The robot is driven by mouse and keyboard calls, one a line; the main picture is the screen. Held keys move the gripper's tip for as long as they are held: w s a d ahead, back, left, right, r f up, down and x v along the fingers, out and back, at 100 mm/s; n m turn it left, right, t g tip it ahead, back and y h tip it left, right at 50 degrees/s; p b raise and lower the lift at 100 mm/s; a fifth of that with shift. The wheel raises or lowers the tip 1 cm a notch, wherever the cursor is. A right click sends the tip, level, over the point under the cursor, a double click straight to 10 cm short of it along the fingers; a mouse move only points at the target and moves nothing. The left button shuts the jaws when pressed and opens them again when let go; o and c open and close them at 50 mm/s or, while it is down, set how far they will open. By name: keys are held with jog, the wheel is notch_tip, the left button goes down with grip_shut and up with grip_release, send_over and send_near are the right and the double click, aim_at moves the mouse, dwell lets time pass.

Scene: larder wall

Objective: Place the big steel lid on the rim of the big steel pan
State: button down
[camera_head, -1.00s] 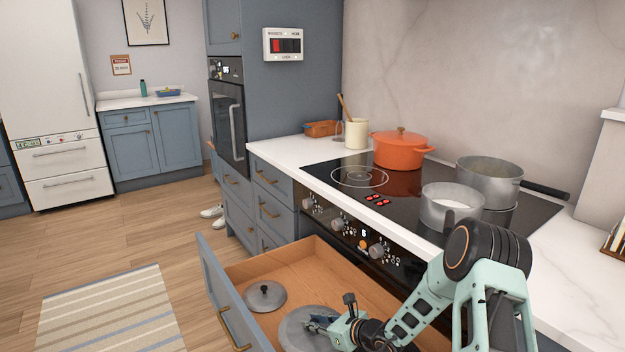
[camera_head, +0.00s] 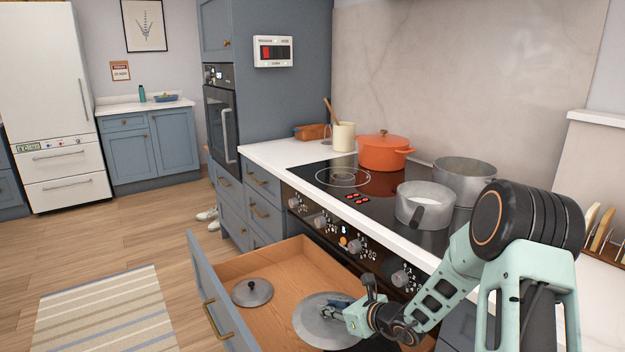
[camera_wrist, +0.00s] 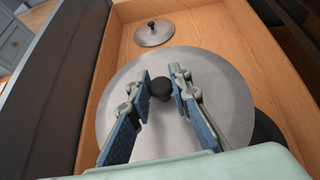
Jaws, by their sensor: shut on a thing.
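The big steel lid (camera_head: 308,331) is a grey disc with a dark knob, over the open drawer. In the wrist view the lid (camera_wrist: 215,115) lies flat below my fingers, with the black knob (camera_wrist: 161,88) between the fingertips. My gripper (camera_head: 335,309) is shut on that knob; its fingers also show in the wrist view (camera_wrist: 161,85). A dark patch shows beside the lid; whether it clears the drawer floor is hard to tell. The big steel pan (camera_head: 466,176) stands uncovered at the back right of the hob, partly hidden by a smaller saucepan and my arm.
The smaller saucepan (camera_head: 408,212) with white contents stands in front of the big pan, handle towards me. A smaller lid (camera_head: 252,292) lies in the open drawer (camera_head: 232,266).

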jog(key=s+d+r+m+t+h, duration=0.1)
jog(key=s+d+r, duration=0.25)
jog(key=r, duration=0.25)
jog(key=s+d+r+m+t+h, duration=0.1)
jog(key=s+d+r+m+h, duration=0.1)
jog(key=s+r, duration=0.25)
jog(key=s+d+r+m+h, duration=0.1)
jog(key=s+d+r, duration=0.25)
jog(key=r, duration=0.35)
notch_tip(320, 180, up, 14)
jog(key=s+n+g+y+p, duration=0.2)
jog(key=n+g+y+p, duration=0.2)
jog(key=p, duration=2.1)
jog(key=n+y, duration=0.2)
jog(key=n, duration=0.1)
jog(key=shift+s+a+f, duration=0.15)
jog(key=shift+a+f, duration=0.05)
jog(key=shift+d, duration=0.15)
